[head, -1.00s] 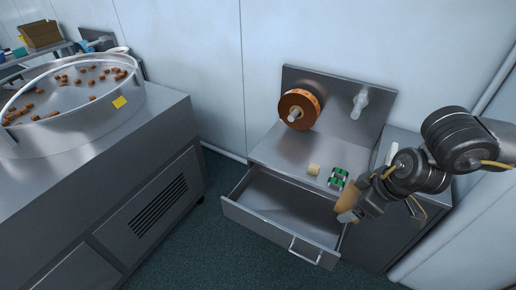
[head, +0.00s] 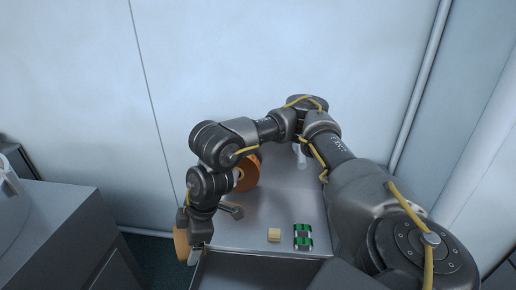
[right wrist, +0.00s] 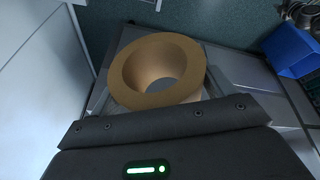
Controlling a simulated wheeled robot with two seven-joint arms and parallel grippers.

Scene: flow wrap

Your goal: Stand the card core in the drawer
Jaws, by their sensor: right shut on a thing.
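The card core (head: 181,246) is a thick brown cardboard ring held by my right gripper (head: 191,253), by the front left corner of the steel bench. In the right wrist view the core (right wrist: 155,60) shows its open bore, with its lower side at the gripper body; the fingers are largely hidden. The drawer (head: 255,272) is open below the bench top, and only part of its dark inside shows at the bottom of the head view. The core is near the drawer's left side; its height above the drawer is unclear. My left gripper is out of view.
A small tan block (head: 274,235) and a green banded item (head: 303,236) lie on the bench top (head: 240,238) near its front edge. A copper-coloured roll (head: 247,172) is partly behind my right arm. A blue bin (right wrist: 295,50) shows in the right wrist view.

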